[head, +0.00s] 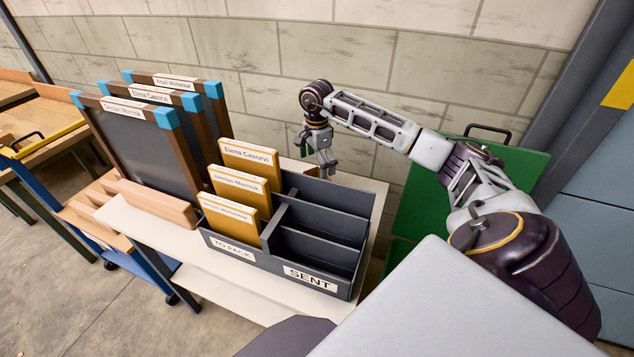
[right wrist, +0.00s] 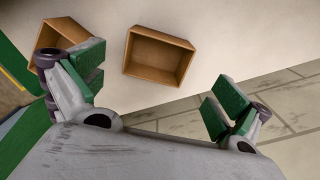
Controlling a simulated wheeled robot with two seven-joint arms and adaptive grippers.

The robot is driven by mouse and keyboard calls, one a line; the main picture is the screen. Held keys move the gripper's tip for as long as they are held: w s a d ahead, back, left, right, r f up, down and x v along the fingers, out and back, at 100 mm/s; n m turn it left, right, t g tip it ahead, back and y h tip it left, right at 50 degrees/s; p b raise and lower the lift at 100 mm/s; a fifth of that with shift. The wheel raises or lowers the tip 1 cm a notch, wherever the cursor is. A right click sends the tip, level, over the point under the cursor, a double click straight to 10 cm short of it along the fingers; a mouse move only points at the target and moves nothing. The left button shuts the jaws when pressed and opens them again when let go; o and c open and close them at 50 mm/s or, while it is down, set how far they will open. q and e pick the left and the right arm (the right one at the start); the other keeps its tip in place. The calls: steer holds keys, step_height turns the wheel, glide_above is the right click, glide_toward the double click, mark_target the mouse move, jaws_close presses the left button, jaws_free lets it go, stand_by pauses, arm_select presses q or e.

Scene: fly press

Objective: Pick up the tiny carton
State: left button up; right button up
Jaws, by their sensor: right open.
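Two open brown cartons show in the right wrist view, on a pale surface. One carton (right wrist: 158,58) lies in the upper middle, just beyond the gap between my fingers. The other carton (right wrist: 62,33) is at the upper left, partly hidden by a finger; I cannot tell for sure which is the tiny one. My right gripper (right wrist: 158,96) is open and empty, its green-padded fingers wide apart. In the head view my right gripper (head: 320,160) points down behind the dark organizer, and no carton shows there. My left gripper is not in view.
The dark organizer (head: 318,226), marked TO PACK and SENT, holds yellow-brown name folders (head: 245,190) and stands on a pale table (head: 150,228). Framed boards (head: 140,150) stand to its left. A green case (head: 520,170) is at the right. A block wall (head: 260,60) closes the back.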

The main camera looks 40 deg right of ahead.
mark_target(317, 173)
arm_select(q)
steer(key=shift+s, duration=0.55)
arm_select(e)
steer(key=shift+f, duration=0.15)
steer(key=shift+s+a+f, duration=0.1)
steer(key=shift+s+f, duration=0.05)
steer(key=shift+f, duration=0.7)
steer(key=shift+s+a+f, duration=0.1)
steer(key=shift+f, duration=0.7)
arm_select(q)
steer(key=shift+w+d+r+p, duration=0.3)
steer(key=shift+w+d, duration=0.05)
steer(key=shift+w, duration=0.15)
arm_select(e)
steer(key=shift+f, duration=0.8)
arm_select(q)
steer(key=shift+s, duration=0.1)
arm_select(e)
steer(key=c, duration=0.9)
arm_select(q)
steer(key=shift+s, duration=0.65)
